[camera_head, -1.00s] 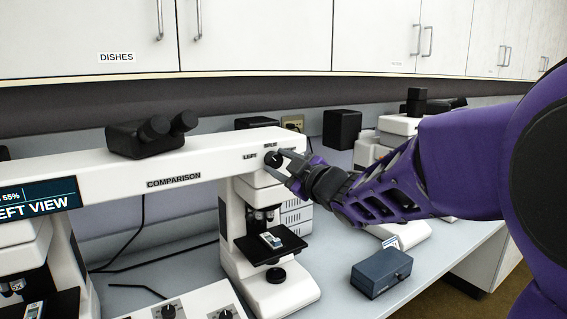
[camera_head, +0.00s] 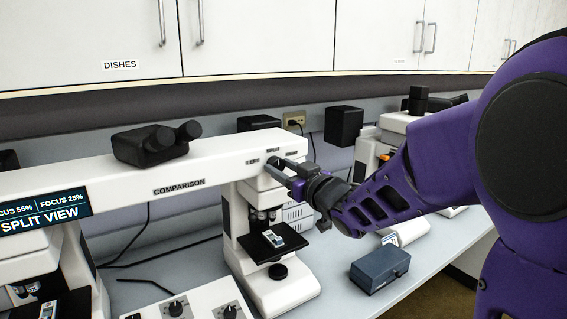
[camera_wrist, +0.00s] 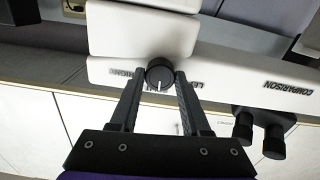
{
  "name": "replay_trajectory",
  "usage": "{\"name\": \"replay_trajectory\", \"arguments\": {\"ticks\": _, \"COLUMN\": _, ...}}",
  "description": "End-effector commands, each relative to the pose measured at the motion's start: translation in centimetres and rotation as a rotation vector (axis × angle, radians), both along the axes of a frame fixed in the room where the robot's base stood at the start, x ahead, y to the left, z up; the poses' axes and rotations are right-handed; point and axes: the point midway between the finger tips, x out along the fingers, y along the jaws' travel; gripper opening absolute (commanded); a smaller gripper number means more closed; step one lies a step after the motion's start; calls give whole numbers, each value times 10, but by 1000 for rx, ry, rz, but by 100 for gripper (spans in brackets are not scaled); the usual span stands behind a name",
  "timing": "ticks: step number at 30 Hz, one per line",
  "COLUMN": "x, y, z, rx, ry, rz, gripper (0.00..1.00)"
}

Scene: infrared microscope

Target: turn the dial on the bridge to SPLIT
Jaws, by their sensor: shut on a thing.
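The white comparison bridge (camera_head: 215,166) spans between two microscopes, with LEFT and SPLIT printed near its right end. The black dial (camera_wrist: 159,74) is on the bridge's front face, and its white pointer line shows in the wrist view. My gripper (camera_wrist: 160,80) is shut on the dial, one finger on each side of it. The display (camera_head: 45,212) at the left of the bridge reads SPLIT VIEW, with FOCUS 55% and FOCUS 25%.
A black eyepiece head (camera_head: 150,146) sits on the bridge. The right microscope's stage (camera_head: 270,242) holds a slide below my gripper. A blue box (camera_head: 380,268) lies on the bench to the right. A control panel with knobs (camera_head: 190,303) is in front.

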Motion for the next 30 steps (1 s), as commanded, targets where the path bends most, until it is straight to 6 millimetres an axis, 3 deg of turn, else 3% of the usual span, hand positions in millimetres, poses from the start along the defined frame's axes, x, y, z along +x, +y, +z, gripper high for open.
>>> {"name": "replay_trajectory", "arguments": {"ticks": 21, "x": 0, "y": 0, "z": 2, "rx": 72, "ry": 42, "rz": 0, "gripper": 0}}
{"name": "replay_trajectory", "arguments": {"ticks": 22, "x": 0, "y": 0, "z": 2, "rx": 72, "ry": 42, "rz": 0, "gripper": 50}}
{"name": "replay_trajectory", "arguments": {"ticks": 26, "x": 0, "y": 0, "z": 2, "rx": 71, "ry": 43, "rz": 0, "gripper": 74}}
{"name": "replay_trajectory", "arguments": {"ticks": 30, "x": 0, "y": 0, "z": 1, "rx": 70, "ry": 45, "rz": 0, "gripper": 77}}
